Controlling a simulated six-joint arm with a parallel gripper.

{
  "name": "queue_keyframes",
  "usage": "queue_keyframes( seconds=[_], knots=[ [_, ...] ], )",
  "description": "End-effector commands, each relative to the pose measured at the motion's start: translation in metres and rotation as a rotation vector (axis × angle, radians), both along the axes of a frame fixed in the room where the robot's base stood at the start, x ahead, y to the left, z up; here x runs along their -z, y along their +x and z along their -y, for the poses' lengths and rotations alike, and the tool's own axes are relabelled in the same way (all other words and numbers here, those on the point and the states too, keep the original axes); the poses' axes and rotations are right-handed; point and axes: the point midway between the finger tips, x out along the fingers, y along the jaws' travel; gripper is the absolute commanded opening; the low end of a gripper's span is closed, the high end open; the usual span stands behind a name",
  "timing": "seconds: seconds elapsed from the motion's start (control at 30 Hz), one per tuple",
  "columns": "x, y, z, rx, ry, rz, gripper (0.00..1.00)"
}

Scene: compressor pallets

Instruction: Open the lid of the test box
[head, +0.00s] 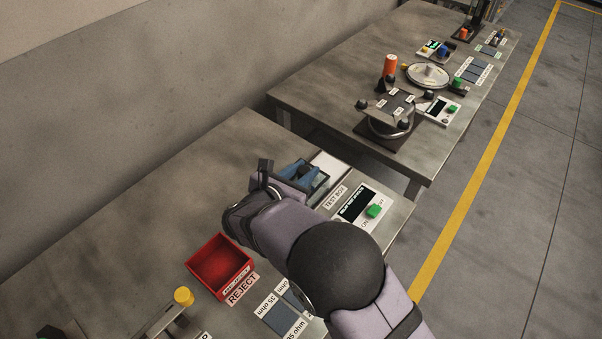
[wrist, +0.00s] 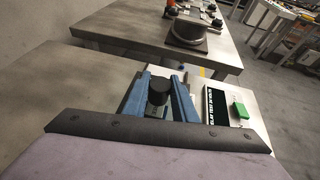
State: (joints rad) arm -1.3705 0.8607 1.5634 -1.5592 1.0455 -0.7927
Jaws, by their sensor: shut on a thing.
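The test box (head: 319,187) is a dark box with a pale panel (head: 331,166) at its far side, behind the "TEST BOX" label. My gripper (head: 303,173) is over it, with two blue fingers. In the wrist view the fingers of my gripper (wrist: 160,88) are closed on a black round knob (wrist: 157,93), one finger on each side. My arm and wrist hide much of the box, so I cannot tell how far its lid is raised.
A tester with a dark display and green switch (head: 374,211) stands right of the box. A red reject bin (head: 220,266) and labelled mats (head: 280,319) are nearer. A second table (head: 320,95) with a round fixture lies beyond a gap.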

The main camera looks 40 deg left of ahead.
Motion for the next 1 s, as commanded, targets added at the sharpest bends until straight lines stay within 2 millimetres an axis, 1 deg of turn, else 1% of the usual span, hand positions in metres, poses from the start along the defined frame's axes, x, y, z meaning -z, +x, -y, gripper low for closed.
queue_keyframes(
  seconds=[0.03, 0.2, 0.33, 0.47, 0.7, 0.73, 0.8, 1.0],
  knots=[
    [0.002, 0.013, 0.001, 0.005, 0.002, 0.002, 0.00],
    [0.002, 0.056, 0.001, 0.005, 0.003, 0.003, 0.00],
    [0.001, 0.079, 0.001, 0.003, 0.002, 0.002, 0.00],
    [0.000, 0.086, 0.000, 0.000, 0.001, 0.002, 0.00],
    [-0.001, 0.086, 0.000, -0.001, 0.000, 0.002, 0.00],
    [-0.001, 0.085, 0.000, -0.001, 0.000, 0.002, 0.29],
    [-0.001, 0.085, 0.000, -0.001, 0.000, 0.002, 0.43],
    [-0.001, 0.085, 0.000, -0.001, 0.001, 0.002, 0.43]
  ],
)
